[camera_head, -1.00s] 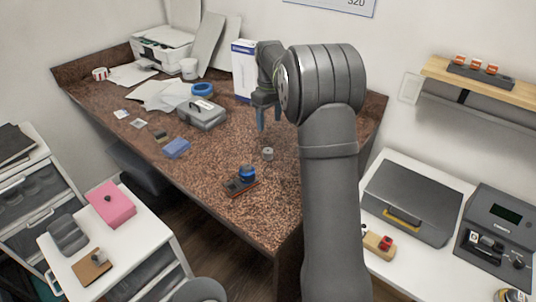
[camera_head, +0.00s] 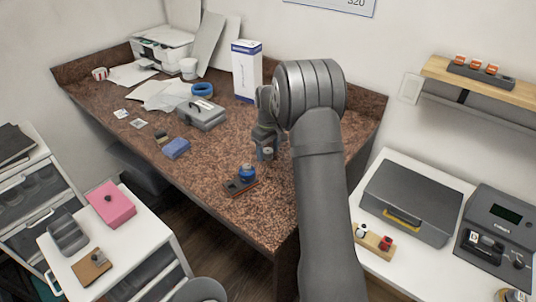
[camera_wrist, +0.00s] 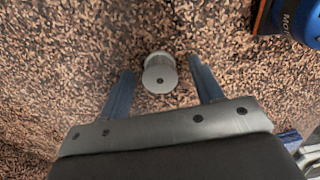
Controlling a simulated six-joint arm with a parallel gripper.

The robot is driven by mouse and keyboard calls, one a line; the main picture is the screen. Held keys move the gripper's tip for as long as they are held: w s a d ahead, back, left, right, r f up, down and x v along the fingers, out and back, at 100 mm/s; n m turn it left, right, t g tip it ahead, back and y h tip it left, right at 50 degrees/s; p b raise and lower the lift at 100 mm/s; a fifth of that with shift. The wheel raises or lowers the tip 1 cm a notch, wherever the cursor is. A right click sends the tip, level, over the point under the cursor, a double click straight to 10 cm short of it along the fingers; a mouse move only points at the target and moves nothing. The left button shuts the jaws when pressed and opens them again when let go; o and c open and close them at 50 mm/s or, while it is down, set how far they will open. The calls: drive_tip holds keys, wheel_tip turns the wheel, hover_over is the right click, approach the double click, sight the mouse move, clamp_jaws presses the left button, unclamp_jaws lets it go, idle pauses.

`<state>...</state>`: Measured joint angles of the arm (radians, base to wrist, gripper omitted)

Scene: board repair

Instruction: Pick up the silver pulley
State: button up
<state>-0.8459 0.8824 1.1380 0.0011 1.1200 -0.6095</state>
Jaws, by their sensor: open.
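The silver pulley (camera_wrist: 160,73) is a small round metal part with a dark centre hole, standing on the brown speckled desk. In the head view the pulley (camera_head: 268,154) is small and close to my gripper. My gripper (camera_wrist: 160,72) is open, with one blue-grey finger on each side of the pulley in the wrist view. A gap shows between the pulley and each finger. In the head view my gripper (camera_head: 265,150) is low over the desk at the pulley. I cannot tell the exact height of the fingertips.
A motor with a blue part (camera_head: 246,172) sits on a dark base near the front desk edge; it also shows at the wrist view's upper right (camera_wrist: 290,18). A blue block (camera_head: 177,148) and grey case (camera_head: 201,114) lie left. A white box (camera_head: 246,70) stands behind.

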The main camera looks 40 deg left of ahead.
drive_tip(key=c, duration=1.1)
drive_tip(key=shift+r, duration=0.1)
